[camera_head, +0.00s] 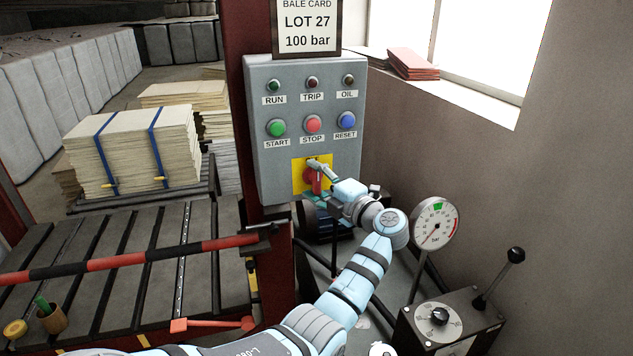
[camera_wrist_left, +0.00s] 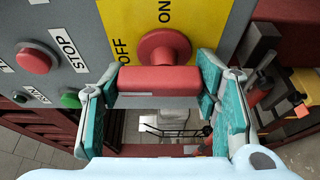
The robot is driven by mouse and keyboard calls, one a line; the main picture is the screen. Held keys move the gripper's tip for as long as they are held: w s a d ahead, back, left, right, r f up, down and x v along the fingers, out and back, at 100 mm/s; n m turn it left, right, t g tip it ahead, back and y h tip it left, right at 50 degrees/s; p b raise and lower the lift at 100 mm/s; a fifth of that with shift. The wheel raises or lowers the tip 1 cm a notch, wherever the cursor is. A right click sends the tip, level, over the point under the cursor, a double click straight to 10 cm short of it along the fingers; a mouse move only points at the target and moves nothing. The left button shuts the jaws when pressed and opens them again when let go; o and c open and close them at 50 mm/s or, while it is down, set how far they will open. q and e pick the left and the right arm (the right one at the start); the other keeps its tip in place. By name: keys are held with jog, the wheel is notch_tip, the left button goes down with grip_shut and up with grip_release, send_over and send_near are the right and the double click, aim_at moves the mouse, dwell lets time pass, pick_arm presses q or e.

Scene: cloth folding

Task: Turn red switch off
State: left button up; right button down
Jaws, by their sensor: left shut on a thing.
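The red rotary switch (camera_head: 308,178) sits on a yellow plate (camera_head: 297,166) low on the grey control panel. In the wrist view its red bar handle (camera_wrist_left: 160,80) lies across the picture, in front of a round red hub. An OFF label is to the left of the hub and an ON label is above it. My left gripper (camera_head: 319,188) is at the switch. In the wrist view its teal fingers (camera_wrist_left: 158,78) are at the two ends of the handle, shut on it. Part of the switch is hidden behind the gripper in the head view. My right gripper is out of view.
Green START (camera_head: 277,127), red STOP (camera_head: 312,124) and blue RESET (camera_head: 346,121) buttons are above the switch. A pressure gauge (camera_head: 434,223) and a box with a lever (camera_head: 450,318) stand to the right. A slatted press bed (camera_head: 100,240) is left.

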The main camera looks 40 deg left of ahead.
pick_arm(q)
jog(key=shift+f, duration=0.1)
dwell(0.4)
jog(key=o, duration=1.2)
jog(key=shift+c, duration=0.2)
jog(key=v, duration=1.2)
